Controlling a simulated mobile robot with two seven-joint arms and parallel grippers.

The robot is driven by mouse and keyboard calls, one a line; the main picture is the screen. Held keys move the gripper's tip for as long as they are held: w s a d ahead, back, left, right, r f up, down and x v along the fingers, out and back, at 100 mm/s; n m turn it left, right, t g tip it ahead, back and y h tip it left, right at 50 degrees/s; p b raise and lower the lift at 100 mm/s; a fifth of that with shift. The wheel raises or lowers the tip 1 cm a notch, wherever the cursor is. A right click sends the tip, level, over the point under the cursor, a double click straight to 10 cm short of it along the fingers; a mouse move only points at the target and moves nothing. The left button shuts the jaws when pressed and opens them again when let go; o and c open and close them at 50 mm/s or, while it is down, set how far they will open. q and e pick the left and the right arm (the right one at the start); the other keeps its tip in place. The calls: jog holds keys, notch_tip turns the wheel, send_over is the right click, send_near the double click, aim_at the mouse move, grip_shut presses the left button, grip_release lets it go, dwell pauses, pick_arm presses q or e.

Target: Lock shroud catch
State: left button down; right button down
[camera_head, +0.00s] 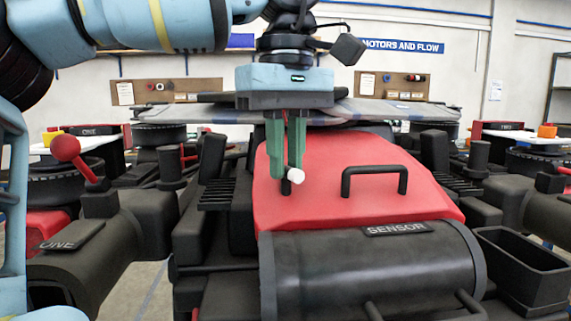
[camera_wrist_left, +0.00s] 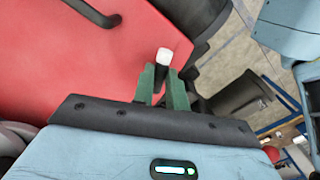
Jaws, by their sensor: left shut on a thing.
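The red shroud (camera_head: 350,170) lies over the middle of the drone, with a black handle (camera_head: 374,172) on top. The shroud also fills the upper left of the left wrist view (camera_wrist_left: 70,60). The shroud catch is a small black lever with a white tip (camera_head: 296,175) at the shroud's left side. The white tip shows in the left wrist view (camera_wrist_left: 165,54). My left gripper (camera_head: 286,178) points down with its green fingers shut on the catch, just below the white tip in the wrist view. My right gripper is not in view.
A black cylinder labelled SENSOR (camera_head: 396,229) is in front of the shroud. A red ball-topped lever (camera_head: 66,148) stands at the left by the ONE plate (camera_head: 72,233). A black open bin (camera_head: 520,262) is at the right. Dark drone parts crowd both sides of the shroud.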

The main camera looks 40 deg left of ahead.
aim_at(286, 166)
pick_arm(q)
jog(key=n, duration=0.4)
jog(key=shift+n, duration=0.4)
jog(key=shift+n, duration=0.9)
jog(key=n, duration=0.6)
jog(key=c, duration=1.3)
grip_release()
jog(key=shift+r, duration=3.9)
